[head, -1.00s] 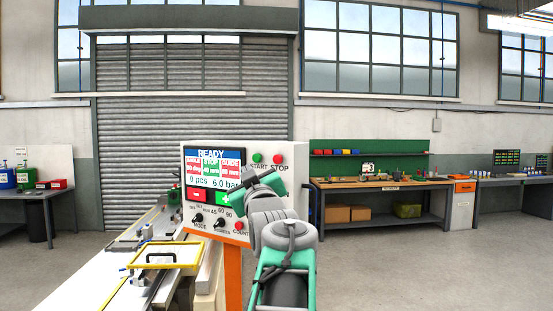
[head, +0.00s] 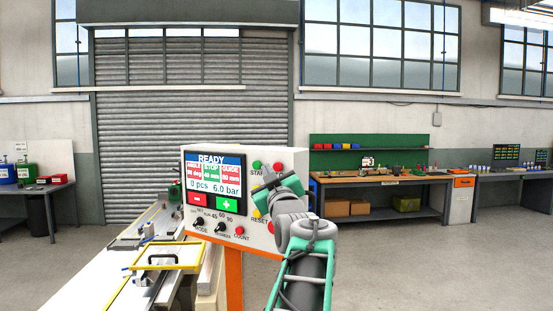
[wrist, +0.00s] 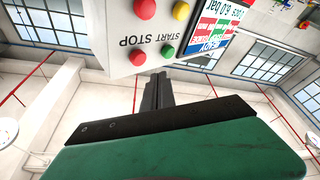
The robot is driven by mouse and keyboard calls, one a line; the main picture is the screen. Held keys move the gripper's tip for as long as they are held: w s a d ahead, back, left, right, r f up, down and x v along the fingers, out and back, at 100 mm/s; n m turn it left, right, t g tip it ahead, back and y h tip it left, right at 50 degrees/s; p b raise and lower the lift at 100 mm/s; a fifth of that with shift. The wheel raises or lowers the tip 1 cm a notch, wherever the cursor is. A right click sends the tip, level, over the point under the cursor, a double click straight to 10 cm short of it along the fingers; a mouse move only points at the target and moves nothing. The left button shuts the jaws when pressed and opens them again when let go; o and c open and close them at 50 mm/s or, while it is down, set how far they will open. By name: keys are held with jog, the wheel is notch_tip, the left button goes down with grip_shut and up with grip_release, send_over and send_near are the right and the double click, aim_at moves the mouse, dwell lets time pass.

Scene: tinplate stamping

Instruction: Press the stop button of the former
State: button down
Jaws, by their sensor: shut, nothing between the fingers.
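The former's control box (head: 172,185) is white, with a lit screen reading READY. On its right face, the red stop button (head: 278,168) is beside the green start button (head: 257,165). My gripper (head: 266,176) is shut and empty, in front of the box just below these buttons; it hides the STOP label. In the wrist view, the box appears inverted, with the red stop button (wrist: 137,57) and green start button (wrist: 168,51) visible. The closed fingertips (wrist: 158,78) appear close to these two buttons, apart from the stop button in the picture. Contact with the box cannot be told.
A yellow RESET button and a red button (wrist: 145,8) are also on the box. Below the screen are red and green keys (head: 227,204) and knobs. A machine bed with a yellow frame (head: 165,256) extends at lower left. A workbench (head: 380,181) stands far behind, right.

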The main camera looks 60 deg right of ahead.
aim_at(278, 167)
jog(key=shift+w+d+f, duration=0.1)
jog(key=shift+d, duration=0.95)
dwell(1.2)
jog(key=shift+w+d, duration=0.1)
jog(key=shift+d, duration=0.35)
jog(key=shift+d, duration=0.4)
dwell(0.6)
jog(key=shift+b, duration=0.35)
jog(key=shift+a+b, duration=0.85)
jog(key=shift+b, duration=0.05)
